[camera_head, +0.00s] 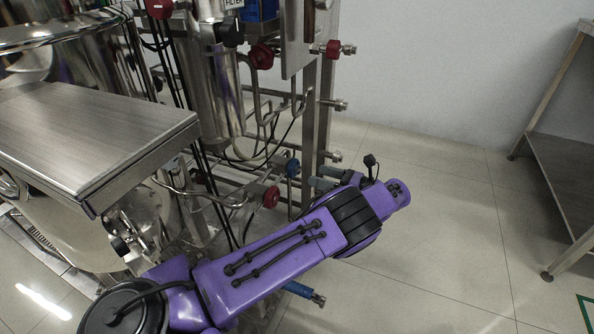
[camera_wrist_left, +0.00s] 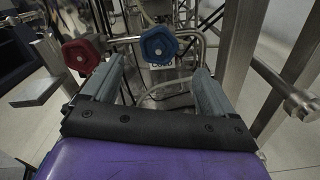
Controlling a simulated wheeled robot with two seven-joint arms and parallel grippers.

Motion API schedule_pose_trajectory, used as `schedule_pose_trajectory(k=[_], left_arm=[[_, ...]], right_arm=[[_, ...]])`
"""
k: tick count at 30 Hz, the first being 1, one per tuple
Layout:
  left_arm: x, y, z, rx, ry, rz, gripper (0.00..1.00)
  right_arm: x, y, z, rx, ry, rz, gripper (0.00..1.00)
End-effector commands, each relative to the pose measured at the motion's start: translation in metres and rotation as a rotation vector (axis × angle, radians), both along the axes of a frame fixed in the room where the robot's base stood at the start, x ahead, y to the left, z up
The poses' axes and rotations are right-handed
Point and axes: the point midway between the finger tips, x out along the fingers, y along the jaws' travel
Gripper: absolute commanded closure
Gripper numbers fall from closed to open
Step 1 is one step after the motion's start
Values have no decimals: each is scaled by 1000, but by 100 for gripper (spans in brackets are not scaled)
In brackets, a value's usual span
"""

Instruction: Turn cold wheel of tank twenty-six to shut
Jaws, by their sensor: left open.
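The blue cold wheel (camera_head: 292,168) sits on the skid's pipework in the head view. In the left wrist view the blue wheel (camera_wrist_left: 158,45) is ahead and roughly between the fingers, above a small white label (camera_wrist_left: 161,66) that seems to read COLD. A red wheel (camera_head: 271,197) is left of and below it; it also shows in the wrist view (camera_wrist_left: 80,55). My left gripper (camera_head: 318,177) is open and empty, its fingertips pointing at the blue wheel, apparently short of it. No tank number is readable. My right gripper is not in view.
A steel upright (camera_head: 318,120) stands close behind the wheel; a steel post (camera_wrist_left: 240,55) is right of the fingers in the wrist view. Bent pipes and black cables surround the wheels. A steel box (camera_head: 95,140) is at left. A shelf table (camera_head: 565,170) stands far right, with clear floor between.

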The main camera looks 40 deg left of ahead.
Motion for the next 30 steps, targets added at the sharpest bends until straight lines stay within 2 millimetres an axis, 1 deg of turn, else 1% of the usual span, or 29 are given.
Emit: schedule_pose_trajectory(k=[2,6,9,12,16,23,24,26,27,28,30], left_arm=[[-6,16,3,-1,2,4,13],[-16,48,2,-2,1,6,13],[-22,67,1,-3,0,5,13],[-26,80,1,-1,-1,3,13],[-28,87,1,-3,-2,2,13],[-28,88,1,-2,-2,2,13],[-28,88,1,-2,-2,2,26],[-28,88,1,-2,-2,2,45],[-28,88,1,-2,-2,2,58],[-28,88,1,-2,-2,2,65],[-28,88,1,-2,-1,2,66]], right_arm=[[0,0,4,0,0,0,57],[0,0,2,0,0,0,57],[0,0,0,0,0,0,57],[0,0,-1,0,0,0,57],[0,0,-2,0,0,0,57],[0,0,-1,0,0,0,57],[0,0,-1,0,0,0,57],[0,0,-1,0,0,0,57],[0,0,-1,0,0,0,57],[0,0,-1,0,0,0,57],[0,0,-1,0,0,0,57]])
